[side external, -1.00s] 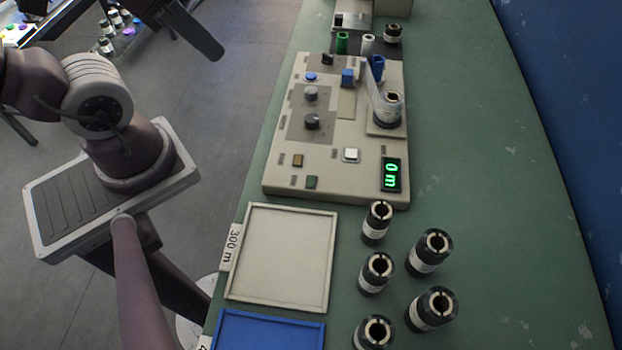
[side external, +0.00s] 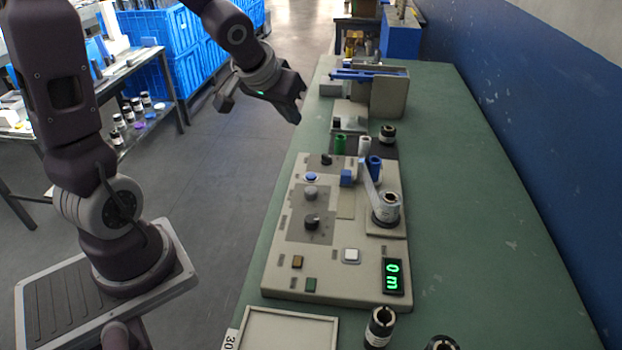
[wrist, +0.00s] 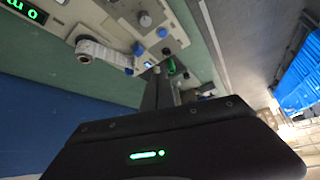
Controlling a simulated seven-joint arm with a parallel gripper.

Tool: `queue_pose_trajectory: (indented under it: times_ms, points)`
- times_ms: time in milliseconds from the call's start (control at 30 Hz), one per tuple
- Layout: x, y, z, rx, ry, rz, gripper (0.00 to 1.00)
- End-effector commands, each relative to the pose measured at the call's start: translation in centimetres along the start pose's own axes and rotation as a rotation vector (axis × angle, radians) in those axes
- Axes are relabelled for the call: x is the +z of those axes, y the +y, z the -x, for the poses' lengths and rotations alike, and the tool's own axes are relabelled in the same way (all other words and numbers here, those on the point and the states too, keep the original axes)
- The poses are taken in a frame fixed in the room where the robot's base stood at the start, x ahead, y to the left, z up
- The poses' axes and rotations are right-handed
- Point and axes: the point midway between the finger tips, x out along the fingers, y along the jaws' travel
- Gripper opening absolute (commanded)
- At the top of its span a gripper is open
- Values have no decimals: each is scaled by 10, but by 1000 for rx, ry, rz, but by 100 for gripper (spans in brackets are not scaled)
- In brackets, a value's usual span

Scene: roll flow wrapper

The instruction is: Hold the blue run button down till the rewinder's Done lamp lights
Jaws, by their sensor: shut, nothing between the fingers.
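The blue run button (side external: 311,177) is a small round blue cap at the far left of the beige rewinder panel (side external: 335,282). My gripper (side external: 298,108) is shut and empty, in the air beyond the panel's far left corner and apart from the button. The panel's display (side external: 393,276) reads 0 m in green. A brown square (side external: 297,261) and a green square (side external: 311,285) look unlit; I cannot tell which is the Done lamp. In the wrist view the shut fingers (wrist: 160,88) point toward the panel, where several blue parts show.
A blue block (side external: 346,177), a blue spool (side external: 374,166) and a film roll (side external: 387,207) stand right of the button. Green (side external: 340,145) and white (side external: 364,146) spools stand beyond. The bench's right side is clear.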

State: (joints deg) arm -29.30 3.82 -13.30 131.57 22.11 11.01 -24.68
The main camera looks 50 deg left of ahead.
Motion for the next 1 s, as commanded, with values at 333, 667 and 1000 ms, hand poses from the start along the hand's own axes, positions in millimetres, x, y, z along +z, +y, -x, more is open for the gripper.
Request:
queue_pose_trajectory:
  times_ms: [333, 667, 1000]
  points:
    - [-18, -25, -138, 266, 49, 371, 0]
    - [-21, -27, -156, 342, 75, 467, 0]
    - [-11, -26, -168, 342, 69, 466, 0]
